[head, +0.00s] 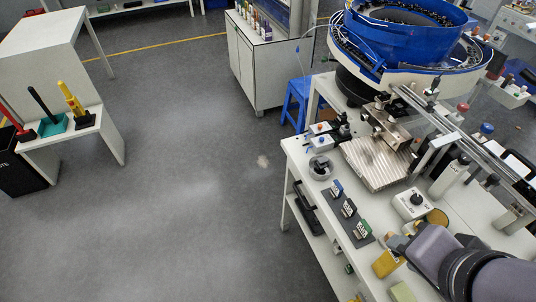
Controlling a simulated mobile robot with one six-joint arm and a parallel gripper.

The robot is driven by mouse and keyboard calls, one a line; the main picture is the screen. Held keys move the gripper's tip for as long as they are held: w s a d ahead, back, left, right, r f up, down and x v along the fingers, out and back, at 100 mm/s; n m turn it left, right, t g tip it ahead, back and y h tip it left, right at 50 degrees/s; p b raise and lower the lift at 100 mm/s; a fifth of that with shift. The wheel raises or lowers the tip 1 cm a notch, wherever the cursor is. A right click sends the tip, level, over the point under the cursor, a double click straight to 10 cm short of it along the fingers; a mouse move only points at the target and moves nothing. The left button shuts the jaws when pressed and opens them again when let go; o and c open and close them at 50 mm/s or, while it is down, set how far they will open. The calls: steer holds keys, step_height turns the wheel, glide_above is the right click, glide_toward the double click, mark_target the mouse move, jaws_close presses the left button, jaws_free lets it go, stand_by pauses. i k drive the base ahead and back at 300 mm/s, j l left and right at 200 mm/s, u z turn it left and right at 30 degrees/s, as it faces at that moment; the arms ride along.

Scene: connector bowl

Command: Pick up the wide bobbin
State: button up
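A round grey spool-like piece with a dark centre (320,168) sits near the left edge of the workbench; it may be the wide bobbin, but it is too small to be sure. A brown-gold round piece (437,218) lies on the bench just beyond my arm. My gripper (398,243) is at the lower right, over the front part of the bench and close to a yellow block (387,264). It is well apart from the grey round piece. Its fingers are too small and partly hidden to show whether they are open.
The workbench (292,152) carries a ribbed metal plate (378,163), a white control box (411,204), several small upright cards (349,208) and a green block (402,292). A blue bowl feeder (405,38) stands behind. The floor to the left is open.

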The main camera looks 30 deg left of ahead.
mark_target(323, 162)
steer(key=u, duration=0.75)
steer(key=i+j+z, duration=0.35)
steer(key=i+j, duration=0.2)
steer(key=i, duration=0.15)
